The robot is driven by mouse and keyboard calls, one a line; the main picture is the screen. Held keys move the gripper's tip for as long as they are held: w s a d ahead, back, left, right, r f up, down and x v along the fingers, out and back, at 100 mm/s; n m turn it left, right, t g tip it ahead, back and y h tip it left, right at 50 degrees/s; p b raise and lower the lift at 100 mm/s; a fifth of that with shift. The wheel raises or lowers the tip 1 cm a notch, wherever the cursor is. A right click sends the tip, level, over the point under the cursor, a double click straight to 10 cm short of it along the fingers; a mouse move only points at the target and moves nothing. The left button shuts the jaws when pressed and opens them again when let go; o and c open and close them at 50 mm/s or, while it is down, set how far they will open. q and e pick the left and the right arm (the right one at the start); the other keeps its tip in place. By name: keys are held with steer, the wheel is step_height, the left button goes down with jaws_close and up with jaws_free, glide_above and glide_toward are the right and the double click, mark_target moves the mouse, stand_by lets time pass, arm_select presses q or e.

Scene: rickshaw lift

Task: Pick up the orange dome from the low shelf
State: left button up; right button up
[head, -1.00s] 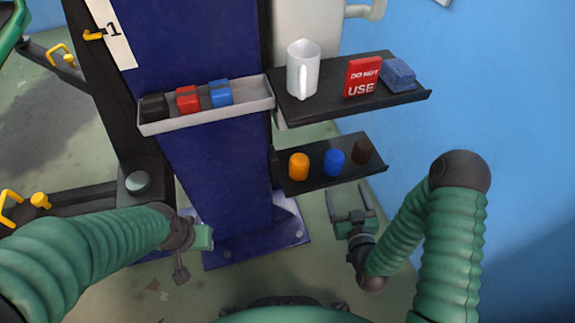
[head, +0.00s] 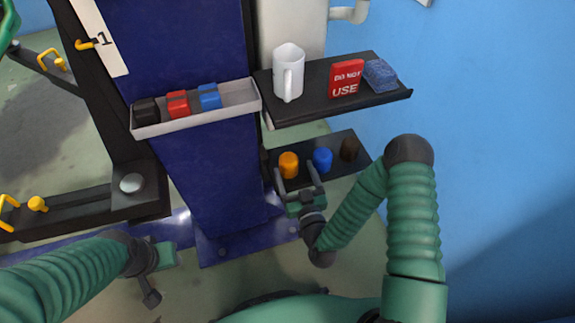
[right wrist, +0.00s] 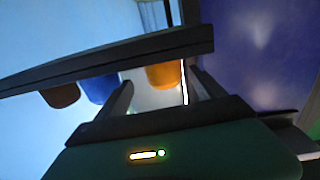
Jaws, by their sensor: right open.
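The orange dome (head: 289,164) stands at the left end of the low black shelf (head: 343,140), beside a blue dome (head: 322,160) and a dark brown one (head: 349,149). My right gripper (head: 297,178) is open and empty at the shelf's front edge, its fingers pointing at the orange dome. In the right wrist view, which looks upside down, the orange dome (right wrist: 166,75) shows beyond and between the two spread fingers (right wrist: 158,92), nearer the right one. My left gripper (head: 157,270) is at lower left, away from the shelf; its jaws are unclear.
An upper shelf (head: 300,108) above holds a white mug (head: 288,72), a red sign block (head: 346,78) and a blue sponge (head: 380,75). A grey tray (head: 195,122) with small blocks is fixed to the dark blue post (head: 215,185). A blue wall (head: 490,150) stands at right.

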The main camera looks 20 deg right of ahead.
mark_target(286, 155)
steer(key=shift+w+d+f, duration=0.15)
steer(key=shift+w, duration=1)
steer(key=w+b, duration=0.2)
steer(key=w, duration=0.1)
steer(key=w+b, duration=0.1)
steer(key=w, duration=0.1)
steer(key=shift+a, duration=0.4)
steer(key=c, duration=1.5)
